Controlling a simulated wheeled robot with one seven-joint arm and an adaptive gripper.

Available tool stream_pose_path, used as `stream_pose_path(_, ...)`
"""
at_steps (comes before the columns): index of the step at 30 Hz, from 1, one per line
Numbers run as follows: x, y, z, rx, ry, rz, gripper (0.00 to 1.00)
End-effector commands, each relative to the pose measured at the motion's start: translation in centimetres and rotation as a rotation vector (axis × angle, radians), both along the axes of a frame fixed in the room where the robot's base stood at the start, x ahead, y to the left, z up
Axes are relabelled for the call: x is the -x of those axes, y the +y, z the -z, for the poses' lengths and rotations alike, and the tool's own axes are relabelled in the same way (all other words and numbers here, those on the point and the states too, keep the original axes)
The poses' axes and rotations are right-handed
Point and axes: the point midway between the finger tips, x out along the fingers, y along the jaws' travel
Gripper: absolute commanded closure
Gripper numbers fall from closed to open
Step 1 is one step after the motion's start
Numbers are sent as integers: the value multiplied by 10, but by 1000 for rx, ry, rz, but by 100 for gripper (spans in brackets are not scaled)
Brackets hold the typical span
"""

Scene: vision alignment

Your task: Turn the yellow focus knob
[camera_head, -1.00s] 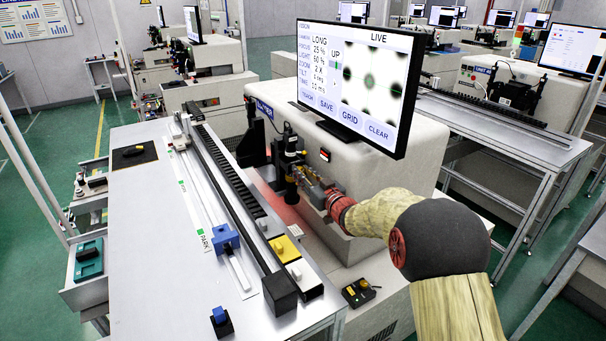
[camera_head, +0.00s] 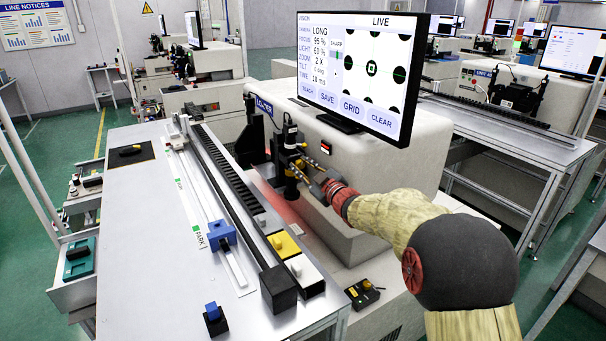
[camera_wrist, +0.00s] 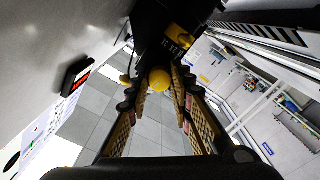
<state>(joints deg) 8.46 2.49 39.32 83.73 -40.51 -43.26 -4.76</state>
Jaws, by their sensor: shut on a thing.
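The round yellow focus knob (camera_wrist: 159,78) sits at the centre of the wrist view, between the two fingertips of my gripper (camera_wrist: 161,84). The gripper is shut on it. In the head view my gripper (camera_head: 310,174) reaches from the right to the dark camera column (camera_head: 290,145), and its fingers mostly hide the knob there. The monitor (camera_head: 358,75) reads FOCUS 95 % and a green-marked SHARP. Its live picture shows crisp black dots and a small square mark near the centre.
The white machine housing (camera_head: 385,150) stands right behind my gripper. A dark rail (camera_head: 235,165) runs along the bench, with yellow and white button blocks (camera_head: 285,245) at its near end. A small black control box (camera_head: 362,292) lies at the front right.

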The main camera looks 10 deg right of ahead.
Motion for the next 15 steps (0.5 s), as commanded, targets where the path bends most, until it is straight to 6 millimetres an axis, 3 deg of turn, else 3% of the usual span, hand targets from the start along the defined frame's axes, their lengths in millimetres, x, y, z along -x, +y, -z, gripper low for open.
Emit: stream_pose_path(15,0,1,1,140,-45,-1,100)
